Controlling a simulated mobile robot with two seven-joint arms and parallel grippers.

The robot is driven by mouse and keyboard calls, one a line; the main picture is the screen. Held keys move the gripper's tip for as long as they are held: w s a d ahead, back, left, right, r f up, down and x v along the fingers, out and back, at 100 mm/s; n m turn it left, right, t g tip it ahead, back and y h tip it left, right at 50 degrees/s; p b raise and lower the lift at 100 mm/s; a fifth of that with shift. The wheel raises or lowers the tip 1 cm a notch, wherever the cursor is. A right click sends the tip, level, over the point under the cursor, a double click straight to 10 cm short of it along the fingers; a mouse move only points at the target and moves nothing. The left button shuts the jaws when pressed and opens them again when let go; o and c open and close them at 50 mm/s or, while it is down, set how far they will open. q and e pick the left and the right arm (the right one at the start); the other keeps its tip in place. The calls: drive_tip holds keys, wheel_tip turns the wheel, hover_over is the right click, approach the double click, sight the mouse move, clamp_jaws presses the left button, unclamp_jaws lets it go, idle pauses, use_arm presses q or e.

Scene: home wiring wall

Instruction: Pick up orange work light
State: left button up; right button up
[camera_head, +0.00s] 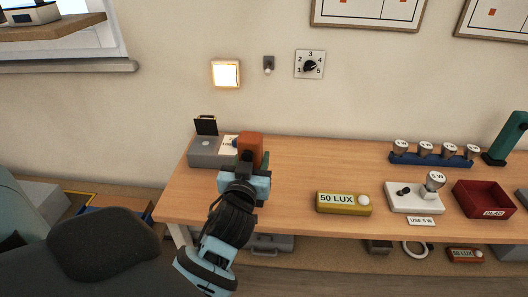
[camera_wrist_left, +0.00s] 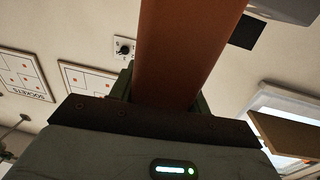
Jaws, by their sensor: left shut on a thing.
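The orange work light (camera_head: 250,146) is a blocky orange body standing upright above the left end of the workbench in the head view. My left gripper (camera_head: 245,160) is shut on it, with the arm reaching in from below. In the left wrist view the work light (camera_wrist_left: 184,50) rises as a long orange shape from between the fingers of the left gripper (camera_wrist_left: 170,95). I cannot tell whether its base touches the bench. My right gripper is not in view.
A grey box (camera_head: 207,151) sits just left of the work light. A yellow "50 LUX" block (camera_head: 335,203), a white bulb holder (camera_head: 402,197), a red tray (camera_head: 480,202) and a blue bulb rack (camera_head: 430,159) stand to the right. The bench (camera_head: 310,165) is clear between.

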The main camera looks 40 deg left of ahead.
use_arm(q)
drive_tip(key=s+r, duration=0.1)
drive_tip(key=s, duration=0.9)
drive_tip(key=shift+d+b, duration=0.25)
drive_tip(key=shift+b, duration=0.15)
drive_tip(key=s+d+f+m+t+h, duration=0.1)
drive_tip(key=s+d+f+m+h, duration=0.1)
drive_tip(key=d+h, duration=0.2)
drive_tip(key=s+d+f+m+t+h, duration=0.1)
drive_tip(key=d+f+m+h, duration=0.2)
drive_tip(key=d, duration=0.6)
drive_tip(key=shift+s+h, duration=0.35)
drive_tip(key=shift+h, duration=0.25)
drive_tip(key=shift+a, duration=0.1)
